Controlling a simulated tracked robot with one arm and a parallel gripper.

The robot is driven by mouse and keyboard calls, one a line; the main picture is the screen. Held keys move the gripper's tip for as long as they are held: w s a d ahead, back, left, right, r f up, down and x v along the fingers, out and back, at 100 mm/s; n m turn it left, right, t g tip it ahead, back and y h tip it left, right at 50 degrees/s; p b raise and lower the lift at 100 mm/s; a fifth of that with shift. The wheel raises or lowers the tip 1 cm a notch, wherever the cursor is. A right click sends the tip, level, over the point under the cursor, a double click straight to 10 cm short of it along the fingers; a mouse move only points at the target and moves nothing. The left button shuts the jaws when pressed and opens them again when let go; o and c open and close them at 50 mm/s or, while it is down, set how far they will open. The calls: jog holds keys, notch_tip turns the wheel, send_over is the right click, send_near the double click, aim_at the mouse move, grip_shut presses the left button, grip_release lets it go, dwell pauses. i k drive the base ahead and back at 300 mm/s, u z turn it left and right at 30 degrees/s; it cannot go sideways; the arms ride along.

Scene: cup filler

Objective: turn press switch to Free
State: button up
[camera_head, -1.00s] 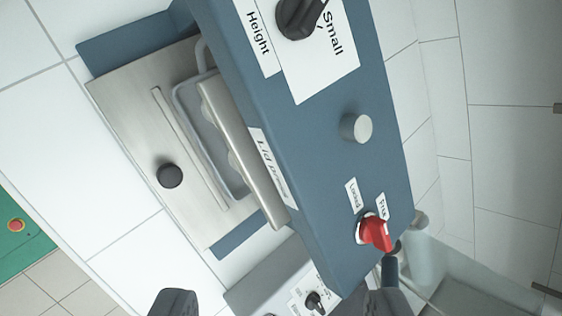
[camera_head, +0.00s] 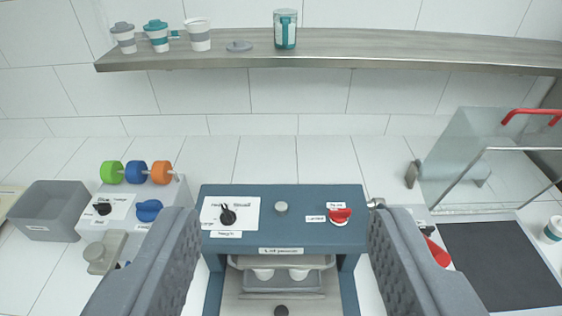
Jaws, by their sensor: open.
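The press switch is a red knob (camera_head: 340,215) on the top right of the blue press (camera_head: 262,200). A "Locked" label (camera_head: 316,219) lies to its left and a "Free" label (camera_head: 336,205) just above it. The knob is too small here to tell surely which label it points at. My gripper (camera_head: 285,215) is open and empty. Its two grey padded fingers frame the press from left and right in the near foreground. The knob shows between them, close to the right finger in the picture, and nothing is held.
A black knob (camera_head: 228,216) and a grey button (camera_head: 281,208) share the press top. A machine with coloured knobs (camera_head: 137,172) and a grey bin (camera_head: 48,211) stand left. A glass guard with a red handle (camera_head: 530,112) stands right. A shelf (camera_head: 340,48) holds cups behind.

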aim_at(338, 215)
jog(key=z, duration=1.2)
jog(key=k, duration=1.15)
jog(key=z, duration=0.8)
jog(key=i, duration=1.5)
jog(key=u, duration=1.35)
jog(key=i, duration=0.8)
jog(key=u, duration=0.7)
